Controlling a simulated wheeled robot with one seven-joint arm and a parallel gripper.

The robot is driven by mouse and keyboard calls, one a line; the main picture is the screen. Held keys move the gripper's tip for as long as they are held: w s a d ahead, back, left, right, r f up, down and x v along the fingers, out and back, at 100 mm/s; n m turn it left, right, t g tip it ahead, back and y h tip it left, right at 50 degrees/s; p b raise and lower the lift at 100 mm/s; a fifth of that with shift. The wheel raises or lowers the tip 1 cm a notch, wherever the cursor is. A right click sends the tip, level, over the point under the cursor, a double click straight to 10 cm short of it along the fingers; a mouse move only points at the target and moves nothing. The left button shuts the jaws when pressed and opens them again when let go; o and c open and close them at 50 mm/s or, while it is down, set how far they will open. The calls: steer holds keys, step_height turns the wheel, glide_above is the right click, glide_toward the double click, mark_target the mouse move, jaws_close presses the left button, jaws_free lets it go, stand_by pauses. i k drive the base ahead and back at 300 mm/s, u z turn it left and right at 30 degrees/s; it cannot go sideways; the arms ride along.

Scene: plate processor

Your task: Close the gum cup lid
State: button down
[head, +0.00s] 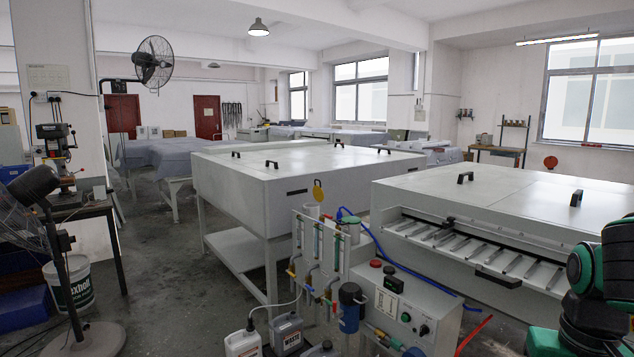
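A small white cup (312,211) stands at the top of the pipework panel on the plate processor's near side, right of centre. A yellow round disc (318,190) stands upright at the cup's rim and looks like its lid, raised open. To the right of it is another white cup with a green top (350,222). I cannot read any label that tells which is the gum cup. My dark and green arm shows at the right edge, well apart from the cups. My gripper's fingers are not in view.
A grey control box (405,310) with knobs and a red button is below the cups. Jugs (243,343) stand at the bottom. Large white machine housings (300,170) lie behind and right. A pedestal fan (75,290) and bucket (70,285) stand left. Open floor (170,280) lies between.

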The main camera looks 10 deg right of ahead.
mark_target(318, 194)
steer(key=u, duration=0.5)
steer(key=i, duration=0.7)
steer(key=u, duration=0.8)
steer(key=i, duration=1.2)
steer(key=z, duration=0.4)
steer(key=i, duration=0.95)
steer(key=z, duration=1)
steer(key=i, duration=0.35)
steer(key=z, duration=0.15)
